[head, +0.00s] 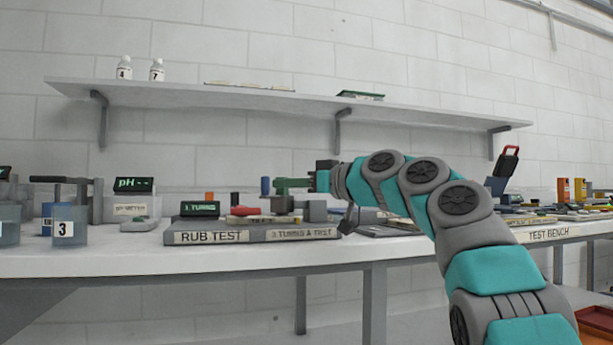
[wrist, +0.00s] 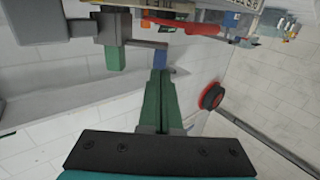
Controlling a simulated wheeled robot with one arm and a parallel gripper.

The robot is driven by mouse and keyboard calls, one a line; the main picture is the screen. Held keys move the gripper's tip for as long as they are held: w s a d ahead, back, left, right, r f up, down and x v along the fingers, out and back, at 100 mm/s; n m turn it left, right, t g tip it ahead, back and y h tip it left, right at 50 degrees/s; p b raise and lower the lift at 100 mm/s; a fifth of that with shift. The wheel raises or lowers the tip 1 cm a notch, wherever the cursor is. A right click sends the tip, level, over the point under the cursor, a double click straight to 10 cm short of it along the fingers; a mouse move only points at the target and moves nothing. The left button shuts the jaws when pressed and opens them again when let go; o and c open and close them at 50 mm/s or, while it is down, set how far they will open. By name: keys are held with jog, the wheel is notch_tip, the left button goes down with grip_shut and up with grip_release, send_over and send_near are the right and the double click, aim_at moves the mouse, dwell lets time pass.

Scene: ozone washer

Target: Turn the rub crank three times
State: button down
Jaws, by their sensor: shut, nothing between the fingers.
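The rub test rig (head: 250,234) stands on the bench, with a dark display (head: 199,208) that seems to read "1 TURNS". Its label also says "3 turns". An upright blue peg (head: 265,186), apparently the crank handle, stands at the left of my gripper (head: 277,185). My gripper's green fingers are together, level and empty. In the wrist view the blue peg (wrist: 160,58) shows just beyond the fingertips (wrist: 160,75). I cannot tell whether they touch. The crank arm under the peg is not clear. A red part (head: 243,211) lies on the rig.
A wall shelf (head: 280,103) runs above and behind. A test bench (head: 550,233) with several tools is at the right. The space just above the rig is open.

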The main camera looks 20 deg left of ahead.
jog(key=shift+x, duration=0.95)
jog(key=shift+s+a+t, duration=0.1)
jog(key=shift+t, duration=0.2)
